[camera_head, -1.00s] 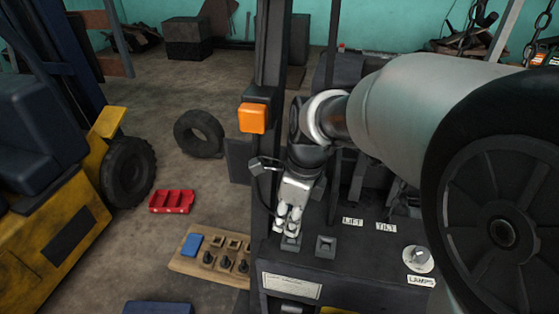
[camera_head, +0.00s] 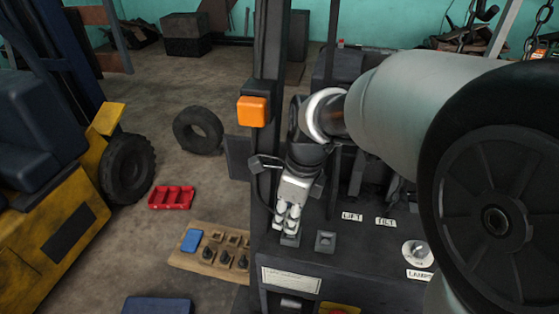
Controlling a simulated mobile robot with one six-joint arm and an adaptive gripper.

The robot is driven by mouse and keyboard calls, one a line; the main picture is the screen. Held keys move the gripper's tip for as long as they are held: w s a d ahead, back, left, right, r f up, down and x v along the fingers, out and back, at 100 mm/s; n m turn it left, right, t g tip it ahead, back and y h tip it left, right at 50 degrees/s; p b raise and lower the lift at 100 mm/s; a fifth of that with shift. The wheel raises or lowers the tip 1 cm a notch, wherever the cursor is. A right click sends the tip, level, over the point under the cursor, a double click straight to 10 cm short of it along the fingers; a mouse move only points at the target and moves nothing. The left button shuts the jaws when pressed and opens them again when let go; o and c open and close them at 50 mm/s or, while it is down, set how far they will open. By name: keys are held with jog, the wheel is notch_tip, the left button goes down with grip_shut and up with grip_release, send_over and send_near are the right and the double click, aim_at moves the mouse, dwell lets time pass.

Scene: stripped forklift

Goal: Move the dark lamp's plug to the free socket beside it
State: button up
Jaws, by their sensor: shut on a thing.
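My gripper (camera_head: 288,214) points down over the left end of the dark console (camera_head: 355,262). It is shut at the left socket (camera_head: 290,240); the plug between its fingers is mostly hidden, and I cannot tell whether it is seated or just above. The free socket (camera_head: 325,241), a dark square block with an empty top, stands a little to the right. An orange lamp (camera_head: 252,111), with no clear glow, is fixed to the mast above left. A dark cable (camera_head: 263,190) runs down left of my gripper.
LIFT (camera_head: 352,216) and TILT (camera_head: 386,222) labels and a round LAMPS knob (camera_head: 417,253) are on the console's right. The mast (camera_head: 268,70) stands close behind my gripper. A wooden board (camera_head: 190,265) with several parts and a red tray (camera_head: 171,197) lie lower left.

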jog(key=shift+f+b, duration=0.55)
jog(key=shift+f, duration=0.3)
dwell(0.5)
jog(key=o, duration=1.1)
jog(key=shift+o, duration=0.2)
jog(key=shift+r, duration=0.15)
